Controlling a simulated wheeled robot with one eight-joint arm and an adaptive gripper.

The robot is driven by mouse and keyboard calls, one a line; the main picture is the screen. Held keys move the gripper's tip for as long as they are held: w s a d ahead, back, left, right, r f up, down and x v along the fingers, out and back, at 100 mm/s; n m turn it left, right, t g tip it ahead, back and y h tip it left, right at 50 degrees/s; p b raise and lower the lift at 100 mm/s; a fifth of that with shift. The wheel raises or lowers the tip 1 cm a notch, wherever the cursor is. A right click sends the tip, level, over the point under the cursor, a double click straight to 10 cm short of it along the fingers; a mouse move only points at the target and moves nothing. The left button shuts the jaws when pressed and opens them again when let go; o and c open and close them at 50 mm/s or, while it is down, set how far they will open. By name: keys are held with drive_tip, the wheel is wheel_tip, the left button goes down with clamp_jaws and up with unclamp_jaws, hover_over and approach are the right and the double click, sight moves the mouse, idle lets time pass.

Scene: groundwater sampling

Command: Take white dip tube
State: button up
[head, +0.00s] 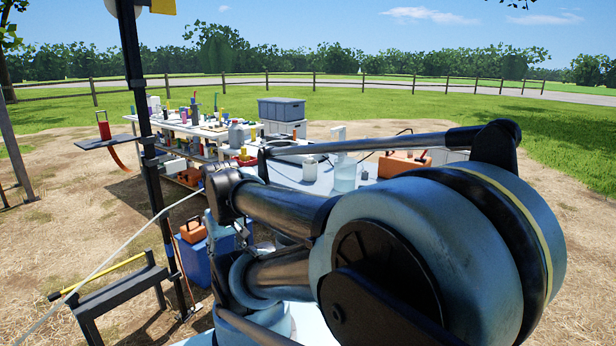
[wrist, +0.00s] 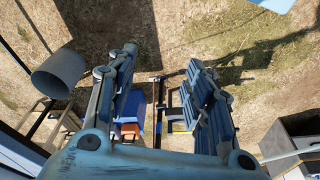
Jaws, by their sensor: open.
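A thin whitish line (head: 110,258) slants across the left of the head view, from the lower left edge up to my arm; I cannot tell whether it is the white dip tube or a cord. A thin pale rod (wrist: 291,156) also shows at the right edge of the wrist view, well outside the jaws. My gripper (wrist: 163,57) is open, with bare ground and a dark frame seen beyond the gap between its fingers. Nothing is held. In the head view my arm covers much of the middle, and the gripper cannot be made out clearly.
A dark upright post (head: 135,90) stands left of my arm. A blue bin (head: 196,262) with an orange case (head: 193,231) is beside it. A crowded table (head: 150,120) stands behind. A grey cylinder (wrist: 57,73) is left of the jaws. Open ground lies at far left.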

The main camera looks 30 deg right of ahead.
drive_tip(key=o, duration=0.4)
drive_tip(key=shift+d+r, duration=0.15)
drive_tip(key=shift+r, duration=0.05)
drive_tip(key=shift+o, duration=0.2)
drive_tip(key=w+d+r+m+t+h, duration=0.2)
drive_tip(key=w+d+r+m, duration=0.1)
drive_tip(key=w+d, duration=0.6)
drive_tip(key=w+d+r+m+t+h, duration=0.25)
drive_tip(key=w+d, duration=0.45)
drive_tip(key=w, duration=0.5)
drive_tip(key=w+d+r+m+t+h, duration=0.15)
drive_tip(key=w+d, duration=0.25)
drive_tip(key=d, duration=0.8)
drive_tip(key=w+d+r+m+t+h, duration=0.1)
drive_tip(key=w+d+r+m+h, duration=0.3)
drive_tip(key=d, duration=0.8)
drive_tip(key=w+d+f, duration=0.2)
drive_tip(key=w, duration=0.1)
drive_tip(key=w+d+f+n, duration=0.1)
drive_tip(key=w+d+f, duration=0.1)
drive_tip(key=d, duration=0.1)
drive_tip(key=w+d+f+n, duration=0.1)
drive_tip(key=w+d+f, duration=0.1)
drive_tip(key=w+d, duration=0.1)
drive_tip(key=shift+w+f+y, duration=0.25)
drive_tip(key=shift+w+y, duration=0.05)
drive_tip(key=shift+w, duration=0.05)
drive_tip(key=shift+x, duration=2.65)
